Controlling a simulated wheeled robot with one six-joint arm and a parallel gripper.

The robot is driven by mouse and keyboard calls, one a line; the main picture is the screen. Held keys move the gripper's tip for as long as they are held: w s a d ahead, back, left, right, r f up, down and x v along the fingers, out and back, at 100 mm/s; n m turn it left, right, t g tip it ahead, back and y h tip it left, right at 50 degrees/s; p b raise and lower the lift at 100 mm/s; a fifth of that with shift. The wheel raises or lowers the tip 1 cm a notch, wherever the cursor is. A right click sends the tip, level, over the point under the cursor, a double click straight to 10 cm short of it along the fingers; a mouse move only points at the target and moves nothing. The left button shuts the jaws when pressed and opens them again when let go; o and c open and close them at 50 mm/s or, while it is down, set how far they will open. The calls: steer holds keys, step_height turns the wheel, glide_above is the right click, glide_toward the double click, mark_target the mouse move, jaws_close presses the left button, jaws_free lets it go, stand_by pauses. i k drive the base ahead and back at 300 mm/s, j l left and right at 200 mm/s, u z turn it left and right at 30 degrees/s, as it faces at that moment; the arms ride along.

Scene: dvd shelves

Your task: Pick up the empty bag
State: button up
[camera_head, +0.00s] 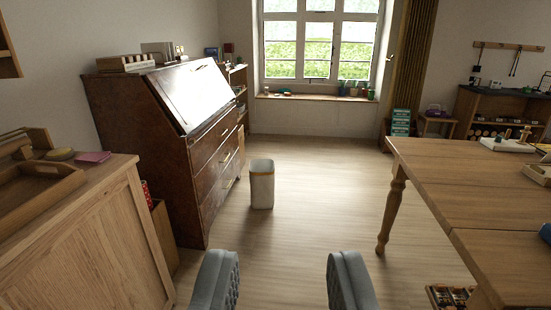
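The likeliest match for the empty bag is a pale grey, upright bin-like container (262,185) with a tan rim. It stands on the wooden floor near the middle of the view, beside the dark bureau. I cannot tell for sure whether it is a bag, and its inside is too small to make out. My gripper (282,282) shows at the bottom of the view, with two grey padded fingers wide apart and only floor between them. The container is well ahead of my gripper and slightly left of its middle, not touching it.
A dark wooden bureau (160,130) and a light wooden cabinet (90,240) line the left. A wooden table (450,180) with a turned leg stands on the right. Bare floor (310,220) lies between them, reaching the window wall. A small crate (450,297) sits under the table.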

mark_target(262, 184)
steer(key=i, duration=3.35)
steer(key=i+u, duration=0.2)
steer(key=i, duration=0.3)
steer(key=i+l+u, duration=0.2)
steer(key=i, duration=0.25)
